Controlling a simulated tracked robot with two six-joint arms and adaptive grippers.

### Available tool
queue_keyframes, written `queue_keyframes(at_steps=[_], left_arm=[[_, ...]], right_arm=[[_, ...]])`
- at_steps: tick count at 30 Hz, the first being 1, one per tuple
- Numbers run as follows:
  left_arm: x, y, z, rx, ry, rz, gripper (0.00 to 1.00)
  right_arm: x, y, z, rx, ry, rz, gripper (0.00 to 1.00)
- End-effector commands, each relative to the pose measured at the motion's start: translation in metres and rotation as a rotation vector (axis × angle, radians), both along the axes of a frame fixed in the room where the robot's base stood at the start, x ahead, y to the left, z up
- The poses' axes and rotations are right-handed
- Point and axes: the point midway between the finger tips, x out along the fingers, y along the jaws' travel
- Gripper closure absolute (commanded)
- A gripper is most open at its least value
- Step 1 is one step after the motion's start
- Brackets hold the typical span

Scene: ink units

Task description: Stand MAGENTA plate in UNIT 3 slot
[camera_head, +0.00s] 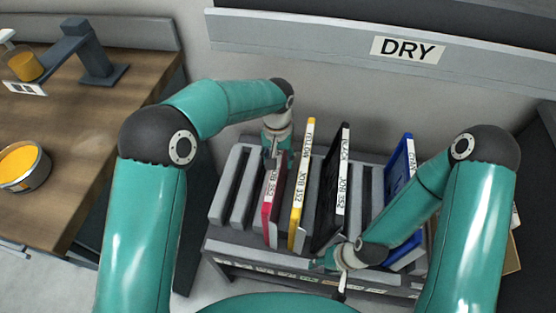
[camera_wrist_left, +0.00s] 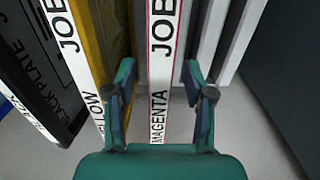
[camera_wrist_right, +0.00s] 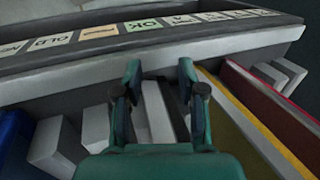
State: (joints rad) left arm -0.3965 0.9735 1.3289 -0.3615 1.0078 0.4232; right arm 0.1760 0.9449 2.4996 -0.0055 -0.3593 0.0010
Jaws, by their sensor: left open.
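The magenta plate (camera_head: 266,218) stands upright in the grey rack, left of the yellow plate. Its white label edge reads MAGENTA in the left wrist view (camera_wrist_left: 162,70). My left gripper (camera_head: 273,152) is over the far end of this plate. In the left wrist view its open fingers (camera_wrist_left: 162,95) are on either side of the label edge, with gaps showing. My right gripper (camera_head: 338,268) is low at the rack's front edge. In the right wrist view its fingers (camera_wrist_right: 161,85) are apart, with nothing held between them. I cannot read a UNIT 3 mark.
Empty slots show at the rack's left. A strip of small labels (camera_wrist_right: 145,25) runs along its front. A wooden bench (camera_head: 90,120) with ink is at left.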

Motion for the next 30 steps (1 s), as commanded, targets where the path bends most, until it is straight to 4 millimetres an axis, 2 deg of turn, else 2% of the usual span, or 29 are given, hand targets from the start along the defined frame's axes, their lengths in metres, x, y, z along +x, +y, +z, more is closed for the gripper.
queue_keyframes(at_steps=[9, 15, 21, 30], left_arm=[[0.002, 0.001, 0.063, -0.002, -0.005, 0.0, 0.47], [0.002, 0.001, 0.093, -0.001, -0.003, -0.001, 0.47], [0.001, 0.002, 0.104, 0.0, 0.0, -0.002, 0.47], [0.001, 0.002, 0.105, 0.0, 0.0, -0.002, 0.47]], right_arm=[[0.0, 0.0, 0.0, 0.0, 0.0, 0.0, 0.6], [0.0, 0.0, 0.0, 0.0, 0.0, 0.0, 0.6], [0.0, 0.0, 0.0, 0.0, 0.0, 0.0, 0.6], [0.0, 0.0, 0.0, 0.0, 0.0, 0.0, 0.6]])
